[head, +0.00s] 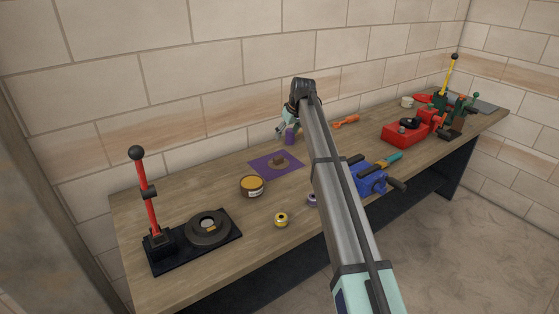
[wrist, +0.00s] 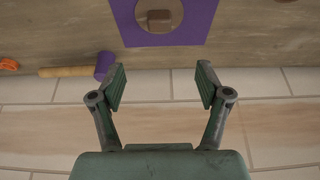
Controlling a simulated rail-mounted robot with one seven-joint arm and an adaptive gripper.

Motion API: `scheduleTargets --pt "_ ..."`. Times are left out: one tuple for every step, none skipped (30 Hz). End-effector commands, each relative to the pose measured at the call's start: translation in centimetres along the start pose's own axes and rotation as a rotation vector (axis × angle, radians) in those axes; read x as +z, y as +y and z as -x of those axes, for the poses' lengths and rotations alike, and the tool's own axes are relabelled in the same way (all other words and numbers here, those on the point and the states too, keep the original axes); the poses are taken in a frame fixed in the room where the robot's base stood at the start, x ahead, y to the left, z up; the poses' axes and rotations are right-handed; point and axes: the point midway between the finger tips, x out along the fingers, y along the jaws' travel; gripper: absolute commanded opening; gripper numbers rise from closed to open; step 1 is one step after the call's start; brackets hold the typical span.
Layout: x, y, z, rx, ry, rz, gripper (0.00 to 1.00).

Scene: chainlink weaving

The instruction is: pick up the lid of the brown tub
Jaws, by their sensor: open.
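A small tub (head: 252,190) with an ochre-brown top and a pale label stands on the workbench, left of my arm in the head view. Its flat round top (head: 252,182) looks like a lid, but I cannot tell for sure that it is one. The tub is outside the wrist view. My gripper (wrist: 160,80) is open, with nothing between its fingers. In the head view my gripper (head: 283,128) is partly hidden by my arm, toward the wall and to the right of the tub, apart from it.
A purple mat (wrist: 199,30) bears a tan disc with a brown block. A purple-headed tool (wrist: 105,65) lies beside it. A red-handled press (head: 150,195), a yellow roll (head: 281,219), a blue vise (head: 372,180) and red equipment (head: 402,134) stand along the bench (head: 185,207).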

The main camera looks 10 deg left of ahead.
Motion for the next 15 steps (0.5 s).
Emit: scheduleTargets --pt "0.0 0.0 -0.7 -0.001 -0.002 -0.001 0.76" --pt "0.0 0.0 -1.1 -0.001 -0.002 -0.001 0.76" --pt "0.0 0.1 -1.9 0.000 -0.001 -0.002 0.76" --pt "0.0 0.1 -2.5 -0.001 -0.002 -0.002 0.76" --pt "0.0 0.1 -3.1 -0.001 -0.002 -0.002 0.76" --pt "0.0 0.1 -3.8 0.000 -0.001 -0.002 0.76" --pt "-0.1 0.1 -4.5 0.000 -0.001 -0.003 0.76" --pt "-0.1 0.1 -5.1 0.000 -0.002 -0.003 0.76" --pt "-0.1 0.1 -5.8 0.000 -0.001 -0.003 0.76" --pt "-0.1 0.2 -6.4 0.001 -0.001 -0.003 0.76" --pt "-0.1 0.2 -7.0 0.000 -0.001 -0.004 0.76" --pt "-0.1 0.2 -7.7 0.001 -0.001 -0.004 0.76" --pt "-0.1 0.2 -8.2 0.001 0.000 -0.004 0.76" --pt "-0.1 0.2 -8.8 0.001 0.000 -0.004 0.76" --pt "0.0 0.2 -9.3 0.001 -0.001 -0.004 0.76"
